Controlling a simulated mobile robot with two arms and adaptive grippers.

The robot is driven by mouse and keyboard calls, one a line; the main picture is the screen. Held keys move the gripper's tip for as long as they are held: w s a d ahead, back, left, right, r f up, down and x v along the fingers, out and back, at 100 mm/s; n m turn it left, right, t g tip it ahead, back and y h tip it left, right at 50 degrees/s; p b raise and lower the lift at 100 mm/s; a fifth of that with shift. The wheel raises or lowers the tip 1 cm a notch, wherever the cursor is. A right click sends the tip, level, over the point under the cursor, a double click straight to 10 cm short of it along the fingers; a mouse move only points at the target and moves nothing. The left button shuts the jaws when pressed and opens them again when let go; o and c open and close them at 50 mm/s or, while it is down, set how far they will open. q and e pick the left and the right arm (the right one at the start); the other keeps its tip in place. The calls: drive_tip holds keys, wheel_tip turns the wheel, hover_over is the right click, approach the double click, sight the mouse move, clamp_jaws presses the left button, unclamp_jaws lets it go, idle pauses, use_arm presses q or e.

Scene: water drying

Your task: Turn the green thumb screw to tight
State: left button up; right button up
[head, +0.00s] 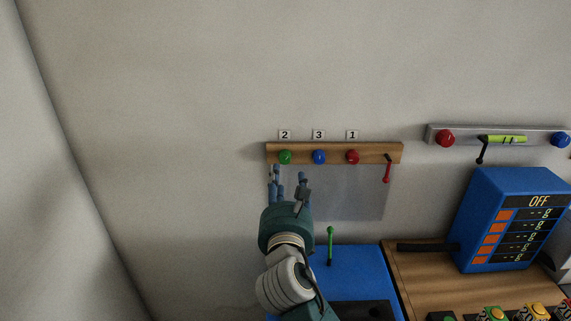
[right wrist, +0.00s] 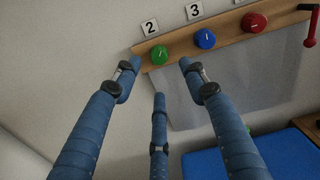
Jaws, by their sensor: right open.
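The green thumb screw (head: 285,157) is a round knob at the left end of a wooden rail (head: 335,147) on the wall, under the label 2. It also shows in the right wrist view (right wrist: 159,55), with a pale mark on its face. My right gripper (head: 288,180) is open and empty, just below the green knob in the head view. In the right wrist view its blue fingers (right wrist: 157,85) are spread, with the knob beyond them and between the two outer tips. No finger visibly touches the knob. My left gripper is not in view.
A blue knob (head: 319,157) and a red knob (head: 352,157) sit to the right on the same rail, then a red lever (head: 387,172). A translucent panel (head: 350,195) hangs below. A green lever (head: 330,245) stands over a blue surface. A blue box (head: 510,220) stands right.

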sight(285, 159)
drive_tip(key=w, duration=0.4)
drive_tip(key=w+p, duration=0.1)
drive_tip(key=w, duration=0.3)
drive_tip(key=shift+w+a, duration=0.2)
drive_tip(key=shift+w, duration=0.35)
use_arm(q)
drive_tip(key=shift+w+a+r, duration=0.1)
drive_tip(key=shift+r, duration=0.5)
use_arm(e)
drive_tip(key=shift+c, duration=0.5)
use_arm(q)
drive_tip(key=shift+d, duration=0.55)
use_arm(e)
clamp_jaws()
